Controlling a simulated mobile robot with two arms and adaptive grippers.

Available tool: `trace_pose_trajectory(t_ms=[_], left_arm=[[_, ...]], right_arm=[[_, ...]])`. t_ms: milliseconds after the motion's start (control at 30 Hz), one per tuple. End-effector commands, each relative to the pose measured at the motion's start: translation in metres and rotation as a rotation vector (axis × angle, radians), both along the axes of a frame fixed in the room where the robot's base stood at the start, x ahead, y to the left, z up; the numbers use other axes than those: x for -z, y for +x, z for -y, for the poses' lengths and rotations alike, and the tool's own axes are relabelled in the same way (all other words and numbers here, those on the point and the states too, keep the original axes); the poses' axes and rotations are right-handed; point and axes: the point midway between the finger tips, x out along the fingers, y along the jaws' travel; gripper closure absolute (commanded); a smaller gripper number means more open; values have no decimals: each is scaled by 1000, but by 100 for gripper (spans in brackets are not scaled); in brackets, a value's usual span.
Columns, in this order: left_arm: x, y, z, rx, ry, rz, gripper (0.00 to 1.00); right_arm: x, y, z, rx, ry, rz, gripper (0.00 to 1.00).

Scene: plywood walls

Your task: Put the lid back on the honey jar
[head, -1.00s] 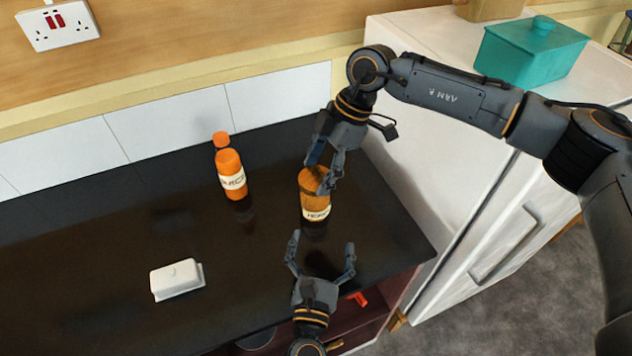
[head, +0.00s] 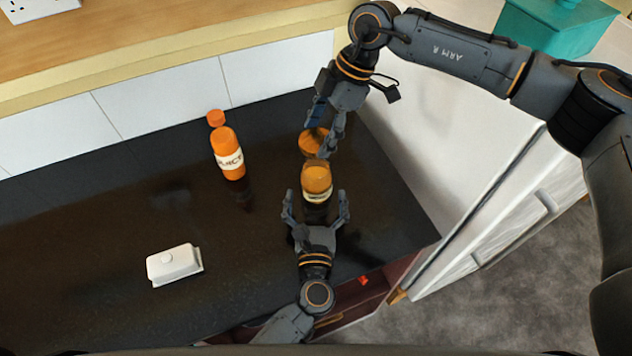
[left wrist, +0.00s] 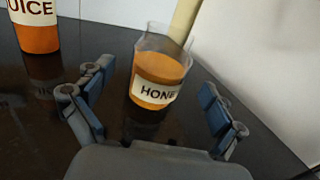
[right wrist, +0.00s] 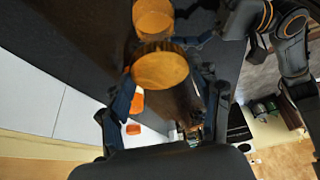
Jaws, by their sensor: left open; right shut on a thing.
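The honey jar (head: 317,180) is a clear glass with amber honey and a white label, standing upright and open on the dark counter. It also shows in the left wrist view (left wrist: 157,75), between and beyond my open fingers. My left gripper (head: 315,205) is open and empty just in front of the jar, apart from it. My right gripper (head: 325,130) is shut on the round wooden lid (head: 313,141), held behind and above the jar. The lid (right wrist: 160,69) shows between the fingers in the right wrist view, with the jar (right wrist: 153,15) beyond it.
A white butter dish (head: 173,263) sits at the front left. A white fridge (head: 430,150) borders the counter on the right. The middle of the counter is clear.

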Motion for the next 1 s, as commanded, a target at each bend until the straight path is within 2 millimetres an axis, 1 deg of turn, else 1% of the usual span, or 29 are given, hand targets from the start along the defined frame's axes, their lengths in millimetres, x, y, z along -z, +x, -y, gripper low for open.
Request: trace_pose_trajectory(t_ms=[33, 200, 300, 400, 600, 867, 967, 1000], left_arm=[[-2, 12, 0, 0, 1, 4, 5], [-1, 44, 0, 0, 3, 3, 5], [-1, 59, 1, 0, 2, 2, 5], [0, 70, 1, 1, 1, 1, 5], [0, 80, 1, 1, 1, 0, 5], [0, 80, 1, 1, 1, 0, 5], [0, 80, 1, 1, 1, 0, 24], [0, 80, 1, 1, 1, 0, 32]], right_arm=[[0, 0, 0, 0, 0, 0, 50], [0, 0, 0, 0, 0, 0, 50], [0, 0, 0, 0, 0, 0, 50], [0, 0, 0, 0, 0, 0, 50], [0, 0, 0, 0, 0, 0, 50], [0, 0, 0, 0, 0, 0, 50], [0, 0, 0, 0, 0, 0, 50], [0, 0, 0, 0, 0, 0, 50]])
